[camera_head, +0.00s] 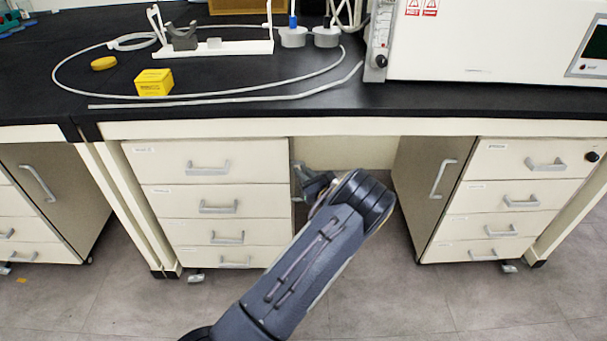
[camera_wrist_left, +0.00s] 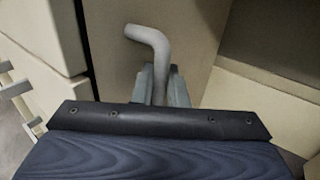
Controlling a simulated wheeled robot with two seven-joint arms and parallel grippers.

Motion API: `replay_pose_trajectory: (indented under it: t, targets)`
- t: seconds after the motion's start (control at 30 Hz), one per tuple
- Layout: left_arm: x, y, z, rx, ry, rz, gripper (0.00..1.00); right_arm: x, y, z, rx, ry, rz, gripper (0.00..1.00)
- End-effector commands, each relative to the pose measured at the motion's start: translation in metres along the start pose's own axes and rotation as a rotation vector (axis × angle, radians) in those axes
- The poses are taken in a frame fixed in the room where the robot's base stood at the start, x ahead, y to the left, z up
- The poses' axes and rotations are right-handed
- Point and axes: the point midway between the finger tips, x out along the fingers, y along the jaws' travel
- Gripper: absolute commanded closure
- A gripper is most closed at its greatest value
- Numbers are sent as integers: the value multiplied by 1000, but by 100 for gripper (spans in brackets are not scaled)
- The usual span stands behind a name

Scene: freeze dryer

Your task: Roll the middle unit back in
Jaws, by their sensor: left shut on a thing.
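The middle unit (camera_head: 217,187) is a cream drawer cabinet with several grey pull handles, standing under the black bench. Its castors (camera_head: 195,277) rest on the floor. A grey bent bar handle (camera_wrist_left: 150,38) stands out from the unit's side panel (camera_wrist_left: 112,50) in the left wrist view. My left gripper (camera_wrist_left: 163,84) is shut on this handle. In the head view the left gripper (camera_head: 312,184) is at the unit's right side, partly hidden by my own wrist. My right gripper is out of view.
Another drawer unit (camera_head: 520,205) stands to the right, with a side handle (camera_head: 443,178); one more (camera_head: 55,190) is at the far left. A knee space lies right of the middle unit. The grey tiled floor (camera_head: 390,300) in front is clear.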

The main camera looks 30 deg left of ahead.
Motion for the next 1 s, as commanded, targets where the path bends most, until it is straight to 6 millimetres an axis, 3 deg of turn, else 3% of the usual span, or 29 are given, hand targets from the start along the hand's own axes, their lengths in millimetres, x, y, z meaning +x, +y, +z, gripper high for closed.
replay_pose_trajectory:
  t: [0.13, 0.17, 0.2, 0.5, 1.0]
  targets:
    - [3, -4, 4, -5, -4, -10, 100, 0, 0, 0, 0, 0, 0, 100]
    - [3, -4, 4, -5, -4, -10, 86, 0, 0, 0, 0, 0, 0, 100]
    - [3, -4, 4, -5, -4, -10, 83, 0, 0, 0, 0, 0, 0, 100]
    - [-1, -3, 3, -4, -2, -8, 83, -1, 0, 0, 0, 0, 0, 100]
    - [-70, -3, 4, -3, -3, -8, 83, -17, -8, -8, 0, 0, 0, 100]
